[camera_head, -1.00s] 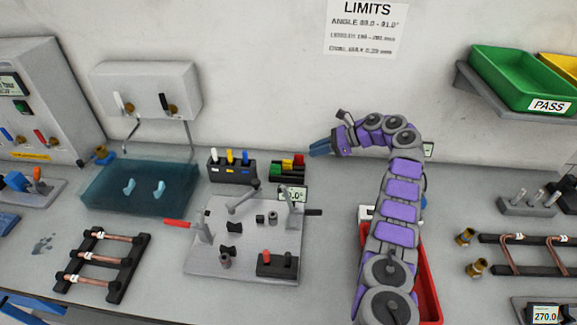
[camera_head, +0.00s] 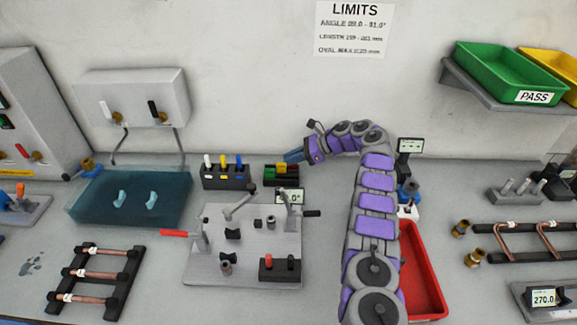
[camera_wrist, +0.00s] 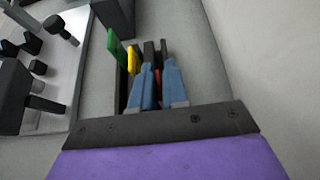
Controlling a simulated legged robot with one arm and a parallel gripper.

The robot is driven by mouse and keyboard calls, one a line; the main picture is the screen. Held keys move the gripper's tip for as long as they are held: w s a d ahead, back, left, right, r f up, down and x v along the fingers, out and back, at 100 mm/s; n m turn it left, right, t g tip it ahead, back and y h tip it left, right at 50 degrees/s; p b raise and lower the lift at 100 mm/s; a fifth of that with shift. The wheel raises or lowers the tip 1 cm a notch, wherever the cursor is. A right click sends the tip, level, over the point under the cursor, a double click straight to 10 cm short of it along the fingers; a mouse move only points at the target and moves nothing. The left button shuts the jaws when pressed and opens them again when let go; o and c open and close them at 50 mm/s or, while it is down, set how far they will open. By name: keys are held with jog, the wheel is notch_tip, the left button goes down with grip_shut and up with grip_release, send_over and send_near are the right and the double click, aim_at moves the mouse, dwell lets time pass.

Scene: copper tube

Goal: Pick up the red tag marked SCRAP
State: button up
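A small dark rack (camera_head: 283,182) holds coloured tags at the back of the bench, left of my arm. In the wrist view a green tag (camera_wrist: 117,46) and a yellow tag (camera_wrist: 133,61) stand upright left of my fingers. A bit of red, the red tag (camera_wrist: 158,88), shows between the two blue fingers; most of it is hidden and no SCRAP lettering is readable. My gripper (camera_wrist: 158,68) is open, with a narrow gap between its fingers. In the head view my gripper (camera_head: 288,157) is just above and behind the rack.
A black holder with several coloured handles (camera_head: 225,178) stands just left of the rack. A grey fixture plate (camera_head: 215,270) with levers and a small display is in front. A red tray (camera_head: 422,275) lies beside my arm. The wall is close behind.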

jog(key=shift+d, duration=0.7)
grip_shut()
jog(key=shift+a, duration=1.1)
jog(key=shift+d+r, duration=0.2)
jog(key=shift+d, duration=0.45)
jog(key=r+p, duration=0.2)
jog(key=r, duration=0.1)
jog(key=r+p, duration=0.1)
jog(key=r, duration=0.1)
jog(key=r+p, duration=0.2)
jog(key=r, duration=0.1)
jog(key=shift+a+r+p, duration=0.3)
jog(key=shift+a+r, duration=0.05)
jog(key=shift+d+r+p, duration=0.4)
jog(key=shift+r+p, duration=0.05)
jog(key=shift+r, duration=0.05)
